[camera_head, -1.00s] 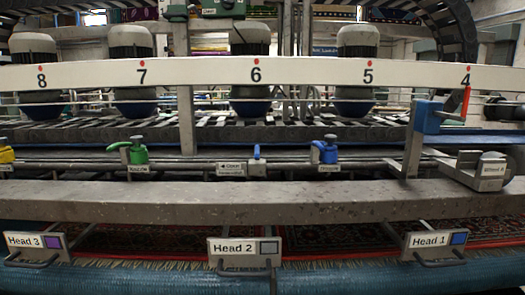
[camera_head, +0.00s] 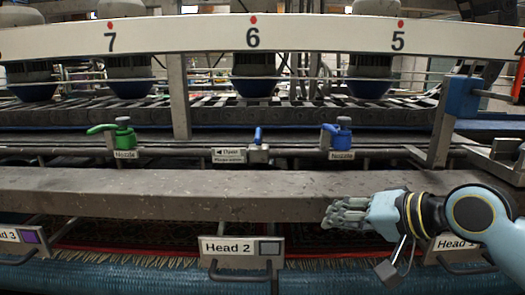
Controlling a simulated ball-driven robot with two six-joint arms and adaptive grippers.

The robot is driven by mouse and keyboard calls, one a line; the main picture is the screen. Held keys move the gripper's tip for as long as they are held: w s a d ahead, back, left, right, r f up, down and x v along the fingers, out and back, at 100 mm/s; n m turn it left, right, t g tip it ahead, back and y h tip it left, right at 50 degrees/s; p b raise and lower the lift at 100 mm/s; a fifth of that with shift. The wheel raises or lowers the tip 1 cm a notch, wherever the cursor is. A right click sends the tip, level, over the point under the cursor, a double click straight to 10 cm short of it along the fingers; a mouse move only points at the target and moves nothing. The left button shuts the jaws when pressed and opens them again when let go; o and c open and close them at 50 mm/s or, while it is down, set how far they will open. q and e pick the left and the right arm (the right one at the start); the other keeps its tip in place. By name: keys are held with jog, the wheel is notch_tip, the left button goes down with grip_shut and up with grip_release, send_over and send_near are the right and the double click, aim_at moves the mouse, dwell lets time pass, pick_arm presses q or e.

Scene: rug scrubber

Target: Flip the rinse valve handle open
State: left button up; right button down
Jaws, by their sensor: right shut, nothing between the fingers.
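A small valve with a blue lever (camera_head: 258,135) sits on the pipe rail in the middle, its lever standing upright. A white label with an arrow (camera_head: 228,155) is beside it; its text is too small to read surely. A green valve (camera_head: 124,134) with a handle pointing left and a blue valve (camera_head: 340,136) stand on either side, both over "Nozzle" labels. I cannot tell by label which is the rinse valve. My right gripper (camera_head: 330,215) is shut and empty, pointing left in front of the stone-grey beam, below and right of the blue lever. My left gripper is not in view.
The long grey beam (camera_head: 150,190) runs across in front of the valves. The Head 2 sign (camera_head: 228,247) and its handle hang below it. A white numbered rail (camera_head: 180,38) crosses above. A blue block (camera_head: 462,97) stands on a post at right. Space above the beam is open.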

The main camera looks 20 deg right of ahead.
aim_at(258, 142)
jog(key=shift+y, duration=0.4)
jog(key=r, duration=0.1)
jog(key=a+r, duration=0.1)
jog(key=w+r, duration=0.1)
jog(key=shift+a+r, duration=0.2)
jog(key=shift+r, duration=0.2)
jog(key=w+d+r+m+t+y, duration=0.1)
jog(key=w+d+r+m+t, duration=0.2)
jog(key=w+r, duration=0.3)
notch_tip(258, 142, up, 3)
jog(key=shift+w+d+f+m+t+y, duration=0.1)
jog(key=shift+w+d+m+t+y, duration=0.3)
jog(key=shift+m, duration=0.4)
jog(key=shift+d, duration=0.1)
jog(key=p+x, duration=0.1)
jog(key=x, duration=0.9)
jog(key=a, duration=0.1)
jog(key=a+p, duration=0.1)
jog(key=w+a, duration=0.1)
jog(key=shift+f+p, duration=0.35)
jog(key=shift+a+f, duration=0.2)
jog(key=shift+a, duration=0.15)
jog(key=shift+h, duration=0.3)
